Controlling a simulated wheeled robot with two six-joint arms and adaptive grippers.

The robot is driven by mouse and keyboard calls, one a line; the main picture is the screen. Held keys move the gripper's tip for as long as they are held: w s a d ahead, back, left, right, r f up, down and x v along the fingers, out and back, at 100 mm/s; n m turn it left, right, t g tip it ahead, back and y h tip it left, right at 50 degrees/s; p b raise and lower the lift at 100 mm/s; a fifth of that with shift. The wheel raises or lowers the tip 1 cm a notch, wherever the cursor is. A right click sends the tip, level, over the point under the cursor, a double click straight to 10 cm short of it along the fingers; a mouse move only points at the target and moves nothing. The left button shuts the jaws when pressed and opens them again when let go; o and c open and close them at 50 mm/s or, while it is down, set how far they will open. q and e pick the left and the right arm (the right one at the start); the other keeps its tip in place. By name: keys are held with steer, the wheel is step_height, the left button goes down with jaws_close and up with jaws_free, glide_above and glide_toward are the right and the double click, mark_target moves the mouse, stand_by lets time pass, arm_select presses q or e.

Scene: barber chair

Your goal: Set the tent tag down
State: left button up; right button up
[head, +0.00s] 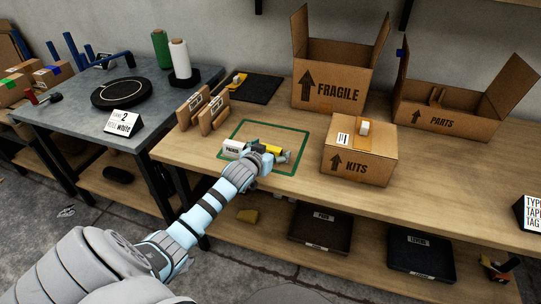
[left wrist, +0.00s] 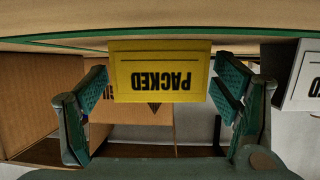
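A yellow tent tag (left wrist: 160,75) reading PACKED, upside down in the left wrist view, is between the two fingers of my left gripper (left wrist: 160,88). The finger pads meet its left and right edges. In the head view my left gripper (head: 262,153) is low over the green outlined square (head: 291,169) on the wooden bench, with the yellow tag (head: 271,149) partly hidden by it. I cannot tell whether the tag's base touches the bench. A white PACKED tag (head: 233,149) stands left of the gripper. My right gripper is not in view.
The KITS box (head: 375,167) stands close right of the square. Brown upright pieces (head: 205,109) stand behind left, with a black mat (head: 253,88) and the FRAGILE box (head: 333,85) behind. The PARTS box (head: 446,118) is back right.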

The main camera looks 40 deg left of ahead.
mark_target(270, 148)
arm_select(q)
steer(key=shift+r, duration=0.1)
steer(key=c, duration=0.9)
steer(key=shift+c, duration=0.3)
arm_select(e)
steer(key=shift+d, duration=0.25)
arm_select(q)
steer(key=shift+r, duration=0.1)
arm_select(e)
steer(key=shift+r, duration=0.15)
arm_select(q)
step_height(270, 148, up, 20)
steer(key=p, duration=0.7)
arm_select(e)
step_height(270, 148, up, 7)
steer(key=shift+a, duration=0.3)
